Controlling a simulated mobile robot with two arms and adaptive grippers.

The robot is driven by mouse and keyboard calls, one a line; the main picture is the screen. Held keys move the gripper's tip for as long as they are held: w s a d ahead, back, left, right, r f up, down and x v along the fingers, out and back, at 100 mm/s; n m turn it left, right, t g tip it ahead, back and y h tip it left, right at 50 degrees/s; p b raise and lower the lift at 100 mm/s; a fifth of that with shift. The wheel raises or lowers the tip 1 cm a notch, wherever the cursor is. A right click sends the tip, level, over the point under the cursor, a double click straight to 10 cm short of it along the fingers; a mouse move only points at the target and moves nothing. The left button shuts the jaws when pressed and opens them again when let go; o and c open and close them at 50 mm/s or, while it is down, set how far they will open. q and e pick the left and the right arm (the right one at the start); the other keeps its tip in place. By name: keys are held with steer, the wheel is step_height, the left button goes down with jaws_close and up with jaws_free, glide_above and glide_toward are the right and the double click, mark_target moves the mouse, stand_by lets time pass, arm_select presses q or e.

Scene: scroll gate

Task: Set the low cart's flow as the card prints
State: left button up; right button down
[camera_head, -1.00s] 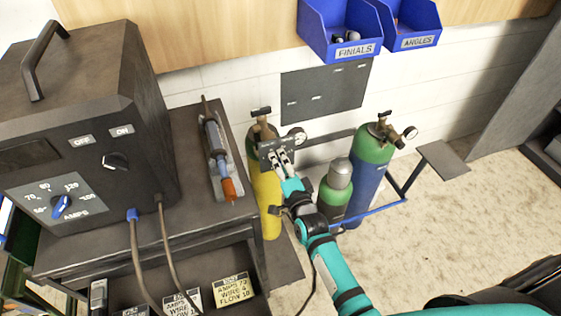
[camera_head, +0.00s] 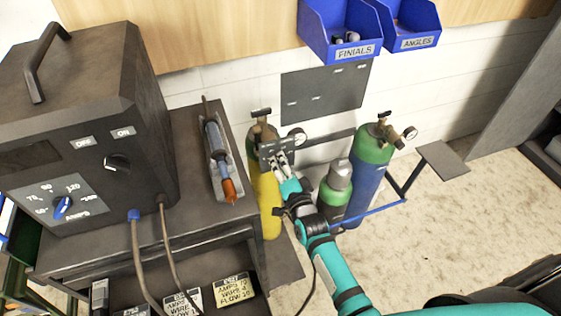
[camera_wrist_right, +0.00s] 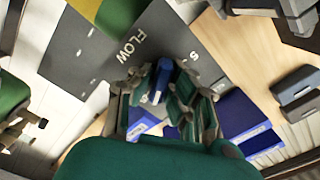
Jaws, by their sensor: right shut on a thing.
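A small dark flow panel (camera_head: 268,147) sits by the yellow gas cylinder (camera_head: 268,205) on the low cart. In the right wrist view the panel (camera_wrist_right: 98,55) shows the word FLOW. My right gripper (camera_head: 279,160) is at this panel, its fingers shut on a blue knob (camera_wrist_right: 158,84). The fingers hide part of the knob, and I cannot read its setting. A pale yellow card (camera_head: 235,291) at the bottom prints lines for amps, wire and flow; its flow line looks like 10, but the print is small. My left gripper is not in view.
A welder (camera_head: 90,110) with an amps dial stands on the left cart beside a torch (camera_head: 220,160). Green-topped cylinders (camera_head: 370,165) stand right of my gripper. Blue bins (camera_head: 340,35) hang above.

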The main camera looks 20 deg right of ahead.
steer(key=n, duration=0.4)
steer(key=shift+n+p, duration=0.3)
steer(key=shift+p, duration=0.05)
steer(key=n, duration=0.4)
steer(key=shift+n, duration=0.3)
steer(key=n, duration=0.4)
steer(key=shift+a+n, duration=0.1)
steer(key=shift+n, duration=2)
steer(key=c, duration=1.3)
jaws_free()
steer(key=shift+c, duration=0.2)
